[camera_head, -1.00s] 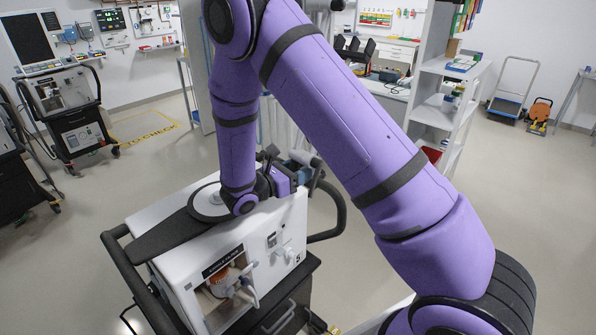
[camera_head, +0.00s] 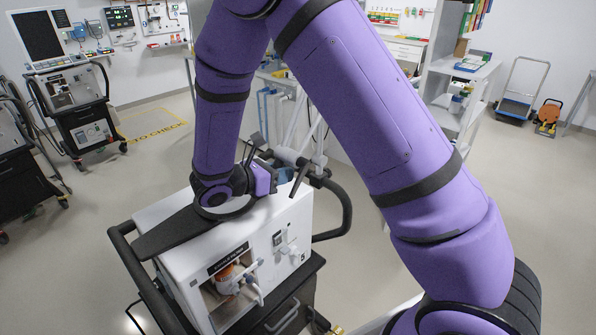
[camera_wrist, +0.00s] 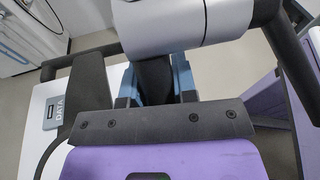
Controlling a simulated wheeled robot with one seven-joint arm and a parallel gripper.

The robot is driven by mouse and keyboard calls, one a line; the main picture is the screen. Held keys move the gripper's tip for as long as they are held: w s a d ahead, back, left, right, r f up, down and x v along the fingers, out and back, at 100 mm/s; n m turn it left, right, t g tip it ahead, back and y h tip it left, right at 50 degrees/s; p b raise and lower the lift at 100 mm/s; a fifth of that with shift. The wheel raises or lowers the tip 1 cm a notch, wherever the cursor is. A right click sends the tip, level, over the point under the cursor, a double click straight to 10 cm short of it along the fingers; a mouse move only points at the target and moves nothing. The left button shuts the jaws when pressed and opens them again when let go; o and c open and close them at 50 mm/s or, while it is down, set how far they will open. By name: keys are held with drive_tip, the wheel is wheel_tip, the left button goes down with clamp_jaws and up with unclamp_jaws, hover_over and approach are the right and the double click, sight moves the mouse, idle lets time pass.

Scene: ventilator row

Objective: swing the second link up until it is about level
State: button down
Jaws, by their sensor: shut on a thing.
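A thick silver-grey cylinder (camera_wrist: 160,25) lies across the picture just beyond the fingers.
A black handle rail (camera_head: 347,212) curves around the cart's right side. Another ventilator cart (camera_head: 80,115) stands at the left, and white shelves (camera_head: 470,75) stand at the back right. The floor between is clear.

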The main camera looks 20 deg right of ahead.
drive_tip(key=s+a+r+g+y, duration=0.1)
drive_tip(key=s+a+r+y, duration=0.2)
drive_tip(key=a+r, duration=0.4)
drive_tip(key=s+a+r+g+y, duration=0.1)
drive_tip(key=s+a+r+y, duration=0.1)
drive_tip(key=a+r, duration=0.45)
drive_tip(key=s+a+r+g+y, duration=0.1)
drive_tip(key=a+r+y, duration=0.2)
drive_tip(key=r, duration=0.7)
drive_tip(key=s+a+r+n+y, duration=0.1)
drive_tip(key=s+a+r+y, duration=0.1)
drive_tip(key=r, duration=0.9)
drive_tip(key=shift+a+g+y, duration=0.4)
drive_tip(key=shift+a+y, duration=0.1)
drive_tip(key=shift+a, duration=0.35)
drive_tip(key=c, duration=0.9)
unclamp_jaws()
drive_tip(key=shift+r, duration=0.1)
